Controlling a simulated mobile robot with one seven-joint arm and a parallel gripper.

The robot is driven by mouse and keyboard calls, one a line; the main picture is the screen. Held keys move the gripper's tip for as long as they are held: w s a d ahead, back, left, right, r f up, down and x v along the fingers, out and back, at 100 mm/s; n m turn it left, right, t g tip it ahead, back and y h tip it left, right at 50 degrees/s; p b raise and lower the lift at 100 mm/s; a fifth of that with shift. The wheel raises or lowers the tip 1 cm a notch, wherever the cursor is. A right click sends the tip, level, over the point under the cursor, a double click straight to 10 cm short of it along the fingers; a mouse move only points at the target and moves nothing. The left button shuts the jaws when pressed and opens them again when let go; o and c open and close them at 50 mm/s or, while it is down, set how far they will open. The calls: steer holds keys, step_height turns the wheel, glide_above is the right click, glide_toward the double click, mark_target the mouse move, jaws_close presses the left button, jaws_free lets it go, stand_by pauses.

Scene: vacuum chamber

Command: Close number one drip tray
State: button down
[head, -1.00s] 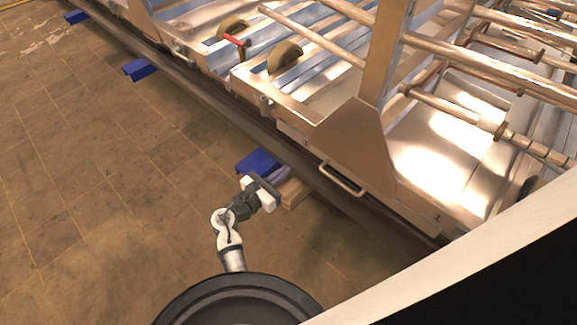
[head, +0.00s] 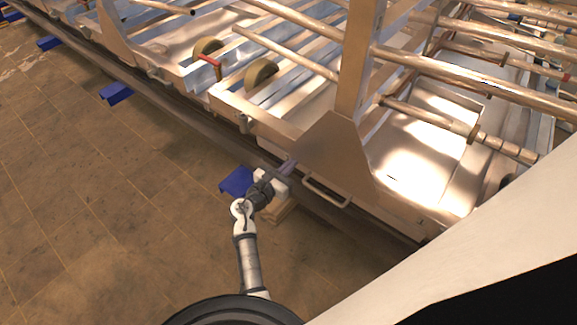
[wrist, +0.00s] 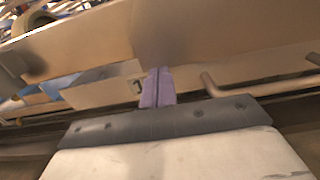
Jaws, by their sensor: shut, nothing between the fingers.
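My gripper (head: 286,167) is shut and empty, with its purple fingers together; they also show in the wrist view (wrist: 157,86). The fingertips are up against or just in front of the metal side of the machine, left of a bar handle. This handle (head: 327,191) is fixed low on the machine's front and also shows to the right of the fingers in the wrist view (wrist: 262,87). Whether the fingertips touch the metal cannot be told.
A blue block (head: 236,182) lies on the floor left of my gripper. A pale wood-like piece (head: 280,211) is partly hidden behind my arm. Another blue block (head: 116,93) stands farther along the rail. The tiled floor (head: 110,210) to the left is clear.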

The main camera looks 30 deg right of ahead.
steer(key=x, duration=0.4)
steer(key=shift+d+r+p, duration=0.1)
steer(key=shift+d+p, duration=0.05)
steer(key=shift+p, duration=0.15)
steer(key=shift+w+d, duration=0.2)
steer(key=shift+d, duration=0.05)
steer(key=shift+r, duration=0.15)
steer(key=shift+d, duration=0.1)
